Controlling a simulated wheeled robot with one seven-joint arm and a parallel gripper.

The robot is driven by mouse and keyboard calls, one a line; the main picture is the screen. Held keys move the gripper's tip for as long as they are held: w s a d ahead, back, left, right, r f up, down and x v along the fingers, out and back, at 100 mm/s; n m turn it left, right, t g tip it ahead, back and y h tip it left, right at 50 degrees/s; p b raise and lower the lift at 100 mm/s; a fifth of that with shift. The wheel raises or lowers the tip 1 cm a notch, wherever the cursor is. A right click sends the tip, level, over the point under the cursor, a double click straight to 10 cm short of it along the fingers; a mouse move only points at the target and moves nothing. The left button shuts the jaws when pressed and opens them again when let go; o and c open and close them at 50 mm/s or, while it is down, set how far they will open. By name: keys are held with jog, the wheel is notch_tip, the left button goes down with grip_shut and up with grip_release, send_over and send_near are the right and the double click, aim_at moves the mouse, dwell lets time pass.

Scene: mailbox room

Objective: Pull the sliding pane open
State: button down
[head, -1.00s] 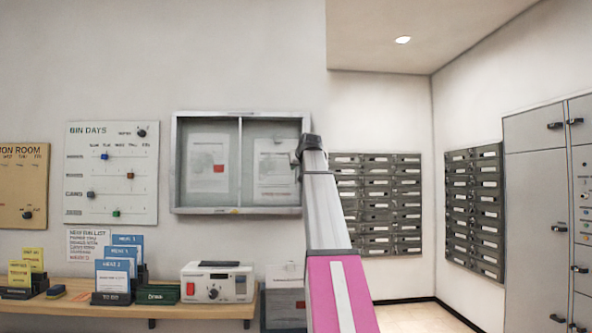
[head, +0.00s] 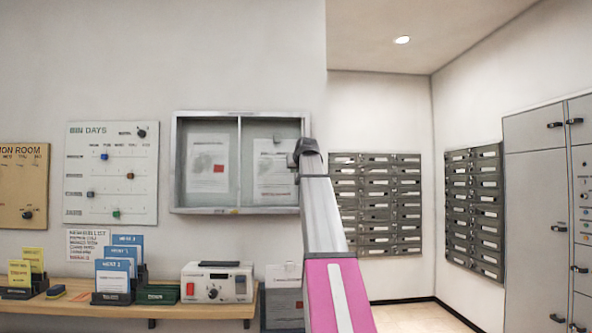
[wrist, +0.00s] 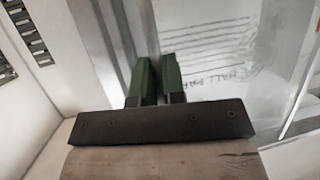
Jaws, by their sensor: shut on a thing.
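The notice case (head: 240,210) hangs on the wall with a grey metal frame, two glass panes and an upright near its middle. The right sliding pane (head: 270,128) covers a pinned paper and also shows in the wrist view (wrist: 275,60). My gripper (wrist: 157,68) has green fingers close together, shut at the pane's right edge. What they hold, probably the pane's handle, is hidden between them. In the head view my arm covers the fingers at the case's right side.
Grey mailboxes (head: 375,205) are on the wall to the right, with tall lockers (head: 535,200) beyond. A shelf (head: 170,310) with leaflet holders and a white device (head: 217,283) runs below the case. The wall left of the case carries boards.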

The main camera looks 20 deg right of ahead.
jog(key=w+a, duration=0.2)
jog(key=a, duration=0.6)
jog(key=w+a, duration=0.2)
jog(key=a, duration=0.6)
jog(key=w+a, duration=0.3)
jog(key=a, duration=0.5)
jog(key=shift+a, duration=0.4)
jog(key=c, duration=1.2)
grip_release()
jog(key=shift+c, duration=0.2)
jog(key=shift+s, duration=0.1)
jog(key=d+v, duration=0.1)
jog(key=v, duration=0.9)
jog(key=shift+s+a+r, duration=0.15)
jog(key=shift+s+a, duration=0.15)
jog(key=shift+a, duration=0.15)
jog(key=shift+s, duration=0.1)
